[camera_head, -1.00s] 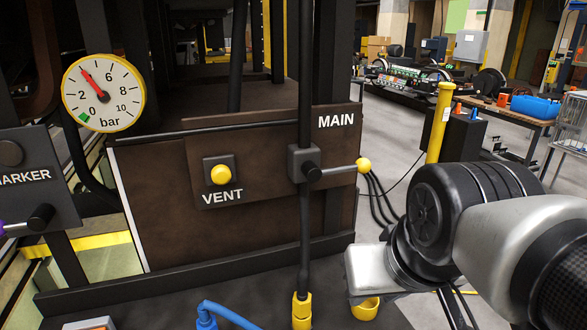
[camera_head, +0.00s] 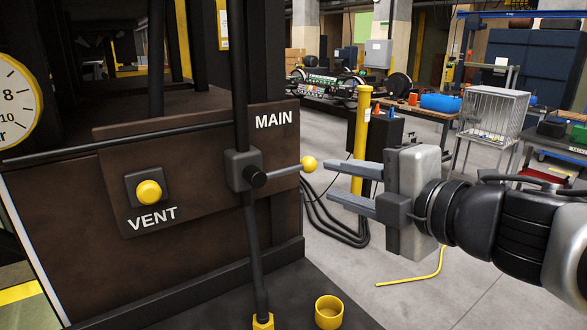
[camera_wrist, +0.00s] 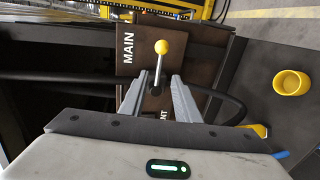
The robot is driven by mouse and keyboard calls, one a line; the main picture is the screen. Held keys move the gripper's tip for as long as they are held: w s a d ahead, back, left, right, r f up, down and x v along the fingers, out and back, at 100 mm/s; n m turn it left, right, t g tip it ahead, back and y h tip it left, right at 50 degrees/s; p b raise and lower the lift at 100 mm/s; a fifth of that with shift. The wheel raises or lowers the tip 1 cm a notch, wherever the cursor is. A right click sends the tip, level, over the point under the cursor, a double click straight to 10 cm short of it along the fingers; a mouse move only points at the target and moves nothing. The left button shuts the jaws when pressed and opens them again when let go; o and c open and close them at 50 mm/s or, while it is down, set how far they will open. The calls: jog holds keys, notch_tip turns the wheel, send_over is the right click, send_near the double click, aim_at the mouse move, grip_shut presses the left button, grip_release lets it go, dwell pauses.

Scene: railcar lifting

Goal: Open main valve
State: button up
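The main valve is a dark block with a grey lever ending in a yellow ball (camera_head: 309,164), on the brown panel under the word MAIN. Its lever points right and slightly up in the head view. My gripper (camera_head: 328,183) is open and empty, its two grey fingers pointing left at the yellow ball, just right of it and apart from it. In the wrist view the lever and its yellow ball (camera_wrist: 162,47) show beyond and between the fingertips (camera_wrist: 159,80). The word MAIN also shows there.
The yellow VENT button (camera_head: 149,192) is left of the valve on the same panel. A dark pipe (camera_head: 240,90) runs vertically by the valve block. A yellow cup (camera_head: 329,312) stands below, and a yellow post (camera_head: 362,140) stands behind my gripper.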

aim_at(287, 171)
jog(key=b+x, duration=0.3)
jog(key=x, duration=1.4)
jog(key=shift+a+b, duration=0.1)
jog(key=shift+b, duration=0.3)
grip_shut()
